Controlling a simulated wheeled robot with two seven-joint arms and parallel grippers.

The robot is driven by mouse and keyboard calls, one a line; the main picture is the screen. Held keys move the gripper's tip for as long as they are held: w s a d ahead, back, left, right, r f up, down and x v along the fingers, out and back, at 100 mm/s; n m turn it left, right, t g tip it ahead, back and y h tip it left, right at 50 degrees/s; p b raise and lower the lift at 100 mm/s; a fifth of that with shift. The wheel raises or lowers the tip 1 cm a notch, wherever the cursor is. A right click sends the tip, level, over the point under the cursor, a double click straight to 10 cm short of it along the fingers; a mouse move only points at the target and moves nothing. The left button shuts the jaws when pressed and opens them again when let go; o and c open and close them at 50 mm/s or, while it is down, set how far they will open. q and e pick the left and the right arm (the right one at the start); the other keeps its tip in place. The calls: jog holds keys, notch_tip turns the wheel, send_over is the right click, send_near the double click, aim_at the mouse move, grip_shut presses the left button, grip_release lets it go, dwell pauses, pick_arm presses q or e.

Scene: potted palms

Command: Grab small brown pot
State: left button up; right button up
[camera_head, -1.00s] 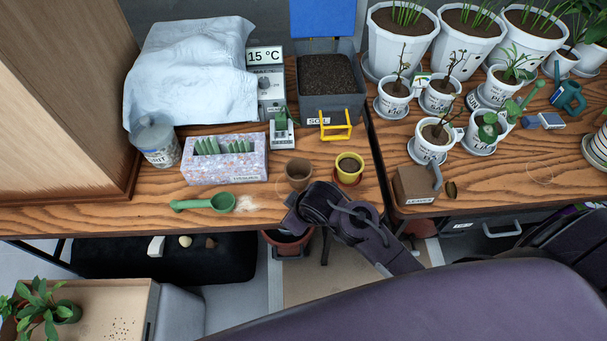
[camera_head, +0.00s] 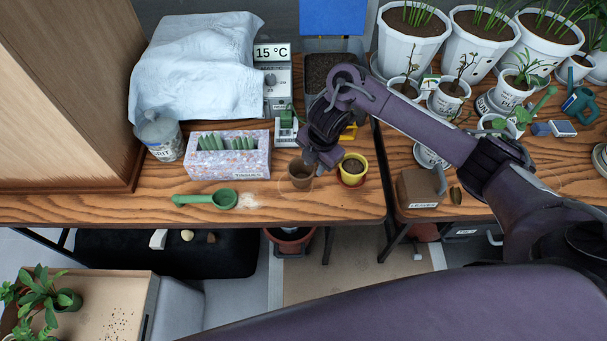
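The small brown pot (camera_head: 300,176) stands upright near the front edge of the wooden table, just left of a yellow pot. My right gripper (camera_head: 318,160) reaches down from above at the pot's back right side. Its fingertips are at or very near the pot's rim. The fingers are small and dark, so I cannot tell whether they are open or shut, or whether they touch the pot. My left gripper is not in view.
The yellow pot (camera_head: 353,168) on a red saucer is close to the right of the gripper. A green scoop (camera_head: 222,199) lies left, near spilled powder. The tissue box (camera_head: 240,162) stands behind it. A brown box (camera_head: 419,188) is on the right table.

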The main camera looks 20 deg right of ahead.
aim_at(310, 178)
notch_tip(310, 178, down, 3)
jog(key=shift+w+a+f+b, duration=0.1)
jog(key=shift+a+b, duration=0.05)
jog(key=shift+b, duration=0.6)
jog(key=shift+w+a+f, duration=0.15)
jog(key=shift+f, duration=1)
jog(key=shift+w+a+f, duration=0.15)
jog(key=shift+f, duration=0.95)
grip_shut()
